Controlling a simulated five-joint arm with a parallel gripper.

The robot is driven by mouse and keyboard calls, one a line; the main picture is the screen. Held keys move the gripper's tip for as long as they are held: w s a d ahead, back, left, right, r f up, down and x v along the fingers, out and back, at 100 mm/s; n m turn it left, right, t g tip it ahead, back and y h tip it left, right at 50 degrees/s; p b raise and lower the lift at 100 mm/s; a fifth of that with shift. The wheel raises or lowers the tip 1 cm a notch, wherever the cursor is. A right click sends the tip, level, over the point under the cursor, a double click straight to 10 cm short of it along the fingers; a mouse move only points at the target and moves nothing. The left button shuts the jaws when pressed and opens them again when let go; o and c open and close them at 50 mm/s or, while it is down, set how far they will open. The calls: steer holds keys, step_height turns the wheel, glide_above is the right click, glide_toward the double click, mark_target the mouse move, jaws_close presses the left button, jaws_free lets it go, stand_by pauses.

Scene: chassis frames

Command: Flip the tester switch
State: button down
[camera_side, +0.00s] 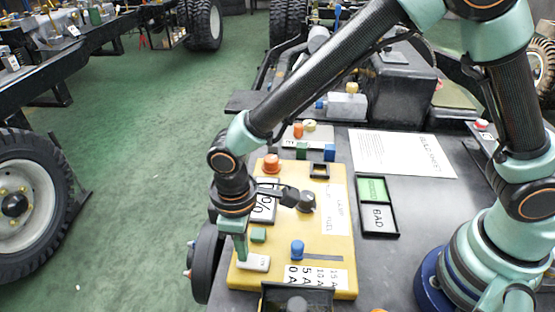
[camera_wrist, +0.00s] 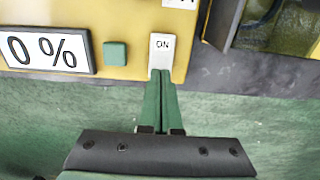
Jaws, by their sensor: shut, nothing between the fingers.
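The tester (camera_side: 335,245) is a yellow panel on the dark bench, with knobs, buttons and labels. Its switch (camera_side: 254,262) is a white rocker at the near left corner. In the wrist view the switch (camera_wrist: 161,52) reads "ON" at its upper end; its lower end meets my fingertips. My gripper (camera_side: 242,258) is shut and empty, pointing down at the switch. In the wrist view the green fingers of my gripper (camera_wrist: 160,74) are pressed together at the switch's lower edge. I cannot tell whether they press on it or just touch it.
A green button (camera_side: 258,235), a blue slider knob (camera_side: 297,248), a grey knob (camera_side: 307,201) and an orange button (camera_side: 271,163) stand up from the panel. A GOOD/BAD tray (camera_side: 378,234) and a paper sheet (camera_side: 400,152) lie to the right. Green floor is open at left.

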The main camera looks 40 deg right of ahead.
steer(key=shift+f, duration=0.5)
stand_by(0.3)
steer(key=shift+r, duration=3.5)
